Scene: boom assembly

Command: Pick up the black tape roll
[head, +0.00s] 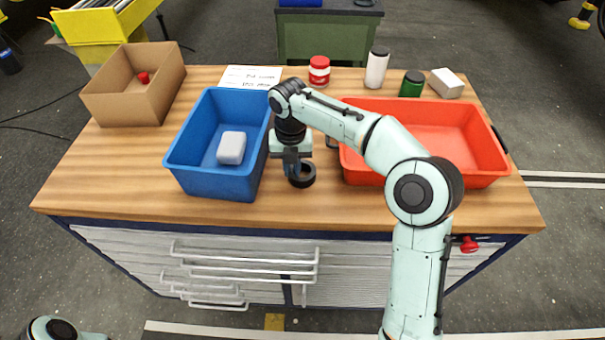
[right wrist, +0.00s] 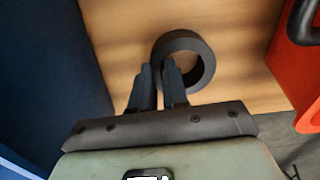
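The black tape roll (head: 303,176) lies on the wooden table between the blue bin and the red tray. My right gripper (head: 291,170) points down at the roll's left side. In the right wrist view the roll (right wrist: 207,62) shows as a dark ring. The two fingers of the right gripper (right wrist: 157,68) are close together, one on each side of the ring's near left wall, and look shut on it. No gap between roll and table can be made out. My left gripper is out of view; only a piece of my left arm shows at the bottom left.
The blue bin (head: 185,140) holding a grey-white block (head: 231,148) stands close left. The red tray (head: 470,125) is close right, partly behind my arm.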

